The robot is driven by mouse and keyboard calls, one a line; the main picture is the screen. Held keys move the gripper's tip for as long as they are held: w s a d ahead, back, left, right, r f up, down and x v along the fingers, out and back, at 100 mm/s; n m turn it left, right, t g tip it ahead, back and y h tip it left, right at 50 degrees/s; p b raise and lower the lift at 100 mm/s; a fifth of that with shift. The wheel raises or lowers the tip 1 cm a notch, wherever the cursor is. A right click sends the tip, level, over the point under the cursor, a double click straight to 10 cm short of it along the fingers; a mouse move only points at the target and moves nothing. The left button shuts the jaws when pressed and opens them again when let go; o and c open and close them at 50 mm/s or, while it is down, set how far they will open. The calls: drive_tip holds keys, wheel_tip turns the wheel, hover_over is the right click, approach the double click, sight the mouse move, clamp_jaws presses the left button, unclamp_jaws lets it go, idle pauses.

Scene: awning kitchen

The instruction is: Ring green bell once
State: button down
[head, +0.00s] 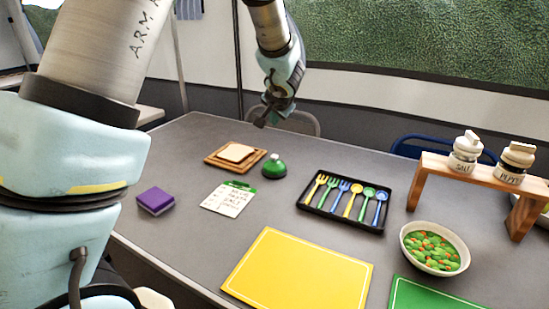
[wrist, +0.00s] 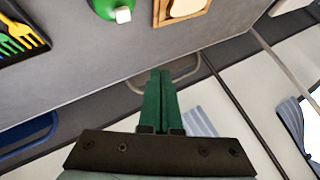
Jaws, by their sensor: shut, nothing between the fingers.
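The green bell (head: 274,166) sits on the grey table, a green dome with a pale button on top, right of the bread board. In the wrist view the bell (wrist: 106,8) shows at the top edge, partly cut off. My gripper (head: 265,119) hangs above the table's far edge, above and behind the bell and apart from it. In the wrist view its green fingers (wrist: 160,73) are together with nothing between them, and they point toward the table edge.
Near the bell are a bread slice on a wooden board (head: 208,158), a note card (head: 225,205) and a black cutlery tray (head: 340,222). A purple block (head: 155,201), yellow mat (head: 295,270), salad bowl (head: 405,243) and wooden shaker stand (head: 417,186) are farther off. Chairs stand behind the table.

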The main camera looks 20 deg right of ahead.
drive_tip(key=shift+f, duration=0.1)
drive_tip(key=b, duration=0.6)
hover_over(274, 157)
wheel_tip(274, 157, down, 8)
drive_tip(key=shift+s+r, duration=0.1)
drive_tip(key=shift+r, duration=0.1)
drive_tip(key=shift+f+b, duration=0.6)
drive_tip(key=shift+b, duration=0.3)
idle(0.9)
drive_tip(key=shift+f+b, duration=0.35)
drive_tip(key=shift+b, duration=0.35)
drive_tip(key=shift+f+b, duration=0.55)
drive_tip(key=shift+b, duration=0.3)
idle(0.6)
idle(0.3)
drive_tip(key=shift+r+p, duration=0.6)
drive_tip(key=shift+r, duration=0.35)
